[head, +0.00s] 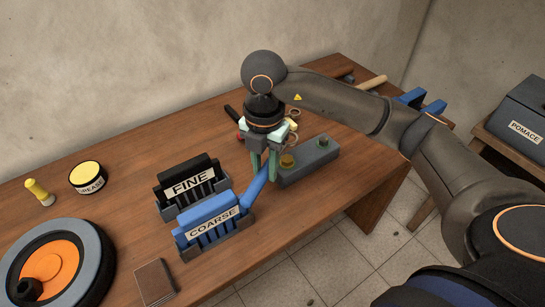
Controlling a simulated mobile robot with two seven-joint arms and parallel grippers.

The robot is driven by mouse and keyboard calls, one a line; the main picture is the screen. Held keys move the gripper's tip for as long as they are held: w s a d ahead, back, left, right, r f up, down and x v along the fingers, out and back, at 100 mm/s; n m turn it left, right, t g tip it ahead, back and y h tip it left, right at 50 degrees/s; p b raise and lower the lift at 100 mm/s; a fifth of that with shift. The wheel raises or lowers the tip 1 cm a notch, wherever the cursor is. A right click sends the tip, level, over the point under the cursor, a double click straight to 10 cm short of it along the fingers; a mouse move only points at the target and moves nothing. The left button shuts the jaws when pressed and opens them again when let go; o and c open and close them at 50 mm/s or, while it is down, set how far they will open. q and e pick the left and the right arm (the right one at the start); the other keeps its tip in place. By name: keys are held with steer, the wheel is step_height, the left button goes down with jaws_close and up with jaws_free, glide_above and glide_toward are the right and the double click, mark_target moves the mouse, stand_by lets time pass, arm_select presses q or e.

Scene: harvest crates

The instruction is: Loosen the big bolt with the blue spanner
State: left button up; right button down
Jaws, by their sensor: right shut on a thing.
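My right gripper (264,172) points down over the table, shut on a blue bar, which looks like the blue spanner (253,190). The spanner slants from beside the blue COARSE holder up to the green fingers. Its upper end is hidden by the fingers, so I cannot tell whether it touches a bolt. A grey block (312,166) just right of the gripper carries a wide brass-coloured bolt (287,161), the big bolt, and a smaller greenish one (322,141). My left gripper is not in view.
A black FINE holder (188,188) and blue COARSE holder (212,222) stand left of the gripper. A grease tin (87,178), yellow-topped object (39,191), wheel (88,247) and brown notebook (155,283) lie farther left. Wooden-handled tools (372,82) lie behind my arm.

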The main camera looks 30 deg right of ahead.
steer(key=shift+s+a, duration=0.1)
steer(key=shift+a, duration=0.05)
steer(key=shift+f, duration=0.1)
stand_by(0.3)
steer(key=shift+f+b, duration=0.15)
steer(key=shift+b, duration=0.15)
steer(key=shift+f+b, duration=1.8)
steer(key=shift+f, duration=0.55)
steer(key=shift+f+b, duration=0.9)
steer(key=shift+f, duration=0.2)
steer(key=c, duration=1.2)
jaws_free()
jaws_close()
